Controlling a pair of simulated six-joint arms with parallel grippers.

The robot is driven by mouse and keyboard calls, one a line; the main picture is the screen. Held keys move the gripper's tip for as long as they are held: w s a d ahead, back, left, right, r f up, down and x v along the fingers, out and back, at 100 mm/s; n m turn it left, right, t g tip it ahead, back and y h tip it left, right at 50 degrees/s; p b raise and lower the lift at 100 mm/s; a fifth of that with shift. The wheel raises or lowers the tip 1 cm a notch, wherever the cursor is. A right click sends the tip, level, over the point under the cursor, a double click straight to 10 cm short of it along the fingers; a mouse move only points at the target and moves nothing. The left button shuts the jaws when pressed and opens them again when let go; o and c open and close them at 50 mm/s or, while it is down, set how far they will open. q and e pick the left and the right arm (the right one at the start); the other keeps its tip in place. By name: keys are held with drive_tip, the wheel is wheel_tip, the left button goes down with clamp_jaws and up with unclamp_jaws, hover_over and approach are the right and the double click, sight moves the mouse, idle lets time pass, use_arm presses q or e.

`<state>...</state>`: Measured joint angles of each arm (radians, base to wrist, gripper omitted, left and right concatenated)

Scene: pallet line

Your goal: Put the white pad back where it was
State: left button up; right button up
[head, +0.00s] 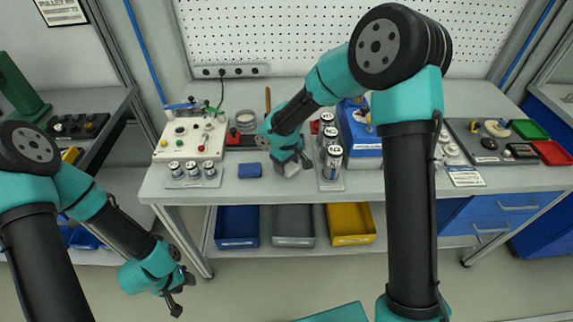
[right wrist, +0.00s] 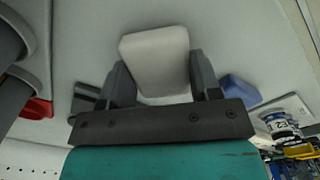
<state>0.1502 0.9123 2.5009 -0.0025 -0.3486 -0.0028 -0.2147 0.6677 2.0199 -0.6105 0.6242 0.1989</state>
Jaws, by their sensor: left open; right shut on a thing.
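The white pad (right wrist: 156,62) is a small pale block with rounded edges, between the fingers of my right gripper (right wrist: 163,78) in the right wrist view. In the head view the pad (head: 291,169) shows just below my right gripper (head: 287,163), over the middle of the workbench. I cannot tell whether it touches the bench top. My left gripper (head: 175,296) is open and empty, low in front of the bench at the left, well away from the pad.
A blue block (head: 250,170) lies left of the pad. Left of it is a rack of silver cans (head: 192,170); on the right stand more cans (head: 333,160). A control box (head: 190,135) stands behind. The bench front (head: 270,190) is clear.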

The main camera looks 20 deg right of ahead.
drive_tip(key=shift+f, duration=0.25)
drive_tip(key=shift+f, duration=0.1)
drive_tip(key=o, duration=0.9)
wheel_tip(320, 180, up, 12)
idle(0.3)
idle(0.4)
